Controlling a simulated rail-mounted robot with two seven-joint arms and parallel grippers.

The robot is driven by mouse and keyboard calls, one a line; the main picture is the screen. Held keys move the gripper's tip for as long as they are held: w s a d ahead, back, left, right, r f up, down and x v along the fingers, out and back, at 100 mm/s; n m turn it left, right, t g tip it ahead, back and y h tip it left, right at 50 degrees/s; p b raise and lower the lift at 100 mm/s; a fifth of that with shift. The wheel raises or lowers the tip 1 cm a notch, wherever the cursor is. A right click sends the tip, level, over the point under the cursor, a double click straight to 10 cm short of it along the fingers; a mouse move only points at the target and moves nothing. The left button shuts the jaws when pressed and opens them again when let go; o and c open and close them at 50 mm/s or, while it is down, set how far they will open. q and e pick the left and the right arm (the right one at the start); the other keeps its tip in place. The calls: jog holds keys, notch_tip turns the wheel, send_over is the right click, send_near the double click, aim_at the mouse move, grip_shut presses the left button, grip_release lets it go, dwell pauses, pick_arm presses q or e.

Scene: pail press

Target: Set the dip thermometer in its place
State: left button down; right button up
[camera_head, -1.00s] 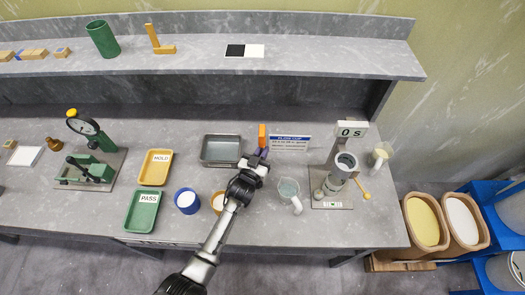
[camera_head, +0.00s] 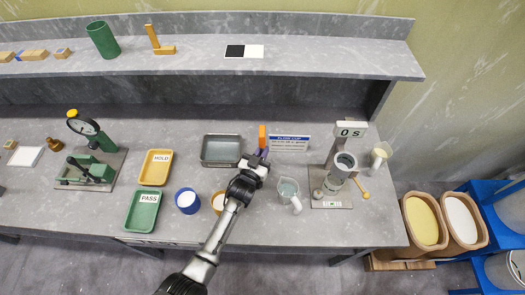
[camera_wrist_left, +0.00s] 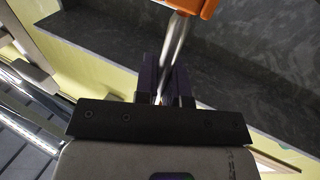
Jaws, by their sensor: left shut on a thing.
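The dip thermometer has an orange head (camera_head: 262,135) and a thin metal stem. My left gripper (camera_head: 258,158) is shut on it and holds it upright above the bench, head up. In the left wrist view the metal stem (camera_wrist_left: 174,55) runs between the dark fingers (camera_wrist_left: 166,85), with the orange head (camera_wrist_left: 192,6) at the top edge. The stem's lower end is hidden by the gripper. My right gripper is not in view.
A jug (camera_head: 288,195) stands right of my gripper, and a stand with a "0 s" display (camera_head: 351,130) is farther right. A metal tray (camera_head: 221,150) lies left, with a blue-rimmed pot (camera_head: 187,201) nearer. A sign (camera_head: 289,143) stands behind.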

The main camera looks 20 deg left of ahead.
pick_arm(q)
jog(key=shift+f, duration=0.2)
jog(key=shift+f+b, duration=0.35)
jog(key=shift+b, duration=0.15)
jog(key=shift+r, duration=0.1)
jog(key=shift+r+p, duration=0.5)
jog(key=shift+p, duration=0.15)
